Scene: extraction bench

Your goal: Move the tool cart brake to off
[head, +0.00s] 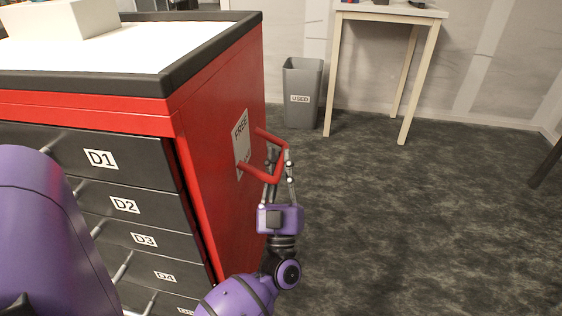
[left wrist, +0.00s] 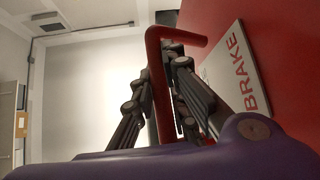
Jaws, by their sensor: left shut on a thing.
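The red tool cart (head: 215,130) stands at the left in the head view, with its side panel facing right. A red U-shaped brake handle (head: 256,173) sticks out from that panel, beside a white plate (head: 241,135) reading FREE at its top; the plate's lower text is mostly hidden. My left gripper (head: 279,162) is shut on the outer bar of the handle. In the left wrist view the red handle (left wrist: 157,85) runs between the two fingers, and the plate (left wrist: 236,62) reads BRAKE. My right gripper is not in view.
Labelled dark drawers (head: 120,205) with bar handles fill the cart's front. A white box (head: 62,18) sits on its top. A grey bin (head: 302,95) marked USED and a light table (head: 425,60) stand behind. The carpet right of the cart is clear.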

